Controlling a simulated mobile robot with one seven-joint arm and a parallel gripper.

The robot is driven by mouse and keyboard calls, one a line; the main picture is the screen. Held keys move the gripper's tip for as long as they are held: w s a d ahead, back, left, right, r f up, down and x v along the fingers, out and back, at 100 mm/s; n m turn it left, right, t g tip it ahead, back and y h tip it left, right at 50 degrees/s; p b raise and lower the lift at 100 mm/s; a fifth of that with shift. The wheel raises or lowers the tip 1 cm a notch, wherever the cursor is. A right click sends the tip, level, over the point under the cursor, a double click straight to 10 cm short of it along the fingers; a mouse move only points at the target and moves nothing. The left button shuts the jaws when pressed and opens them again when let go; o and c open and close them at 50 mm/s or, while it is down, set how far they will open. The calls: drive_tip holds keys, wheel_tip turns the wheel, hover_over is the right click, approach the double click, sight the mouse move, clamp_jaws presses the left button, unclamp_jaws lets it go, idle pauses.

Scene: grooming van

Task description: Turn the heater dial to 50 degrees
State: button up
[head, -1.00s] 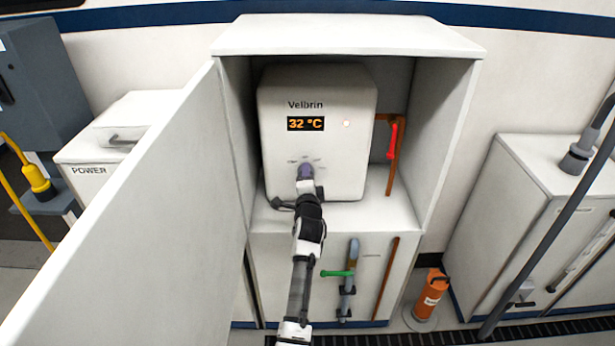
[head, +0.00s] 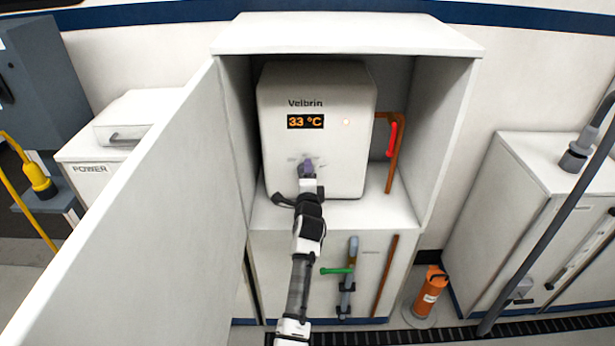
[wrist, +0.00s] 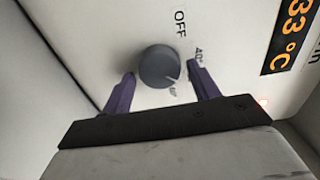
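The heater (head: 345,150) is a white box marked Velbrin, and its display (head: 305,122) reads 33 °C. In the wrist view the heater dial (wrist: 157,66) is a round dark grey knob. Its pale pointer line faces the lower right, close to a small label (wrist: 173,91) too blurred to read surely. A 40° mark and OFF lie further round; the display (wrist: 290,38) shows there too. My gripper (wrist: 161,70) is open, its purple fingers on either side of the dial with gaps visible. In the head view my gripper (head: 308,166) covers the dial.
The heater stands in an open white cabinet (head: 345,35), its door (head: 130,220) swung out at left. A copper pipe with a red handle (head: 392,140) is right of the heater. Below are a green-handled valve (head: 337,271) and an orange cylinder (head: 430,292).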

drive_tip(key=shift+o, duration=0.5)
drive_tip(key=s+b, duration=0.3)
drive_tip(key=s, duration=1.1)
drive_tip(key=shift+w, duration=0.1)
